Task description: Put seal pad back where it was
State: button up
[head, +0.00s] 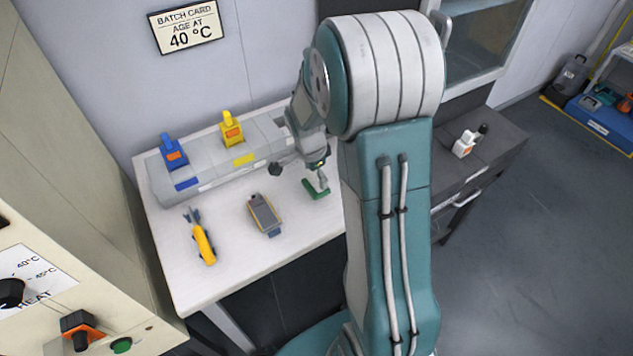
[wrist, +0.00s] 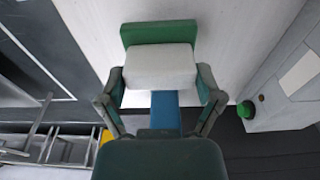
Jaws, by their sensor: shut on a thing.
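A green and white block, which looks like the seal pad (head: 315,189), is in my gripper (head: 321,170), low over the right part of the white table (head: 285,230). I cannot tell whether it touches the table. In the wrist view the seal pad (wrist: 160,67) shows a white block with a green slab along its far side. The fingers of my gripper (wrist: 161,103) are at its left and right near edges, with a blue strip between them. A grey rack (head: 215,165) stands at the table's back, holding a blue-handled piece (head: 173,152) and a yellow-handled piece (head: 232,130). My arm hides the rack's right end.
A yellow tool (head: 204,243) and a grey device with a yellow edge (head: 264,214) lie on the table. A cream cabinet (head: 60,200) with knobs stands at the left. A dark bench (head: 480,160) is at the right. The table's front strip is clear.

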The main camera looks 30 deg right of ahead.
aim_at(316, 183)
jog(key=shift+w+d+f, duration=0.15)
jog(key=shift+d+f, duration=0.05)
jog(key=shift+f, duration=0.15)
notch_tip(316, 183, down, 3)
jog(key=shift+f, duration=0.1)
jog(key=shift+c, duration=0.3)
jog(key=o, duration=1)
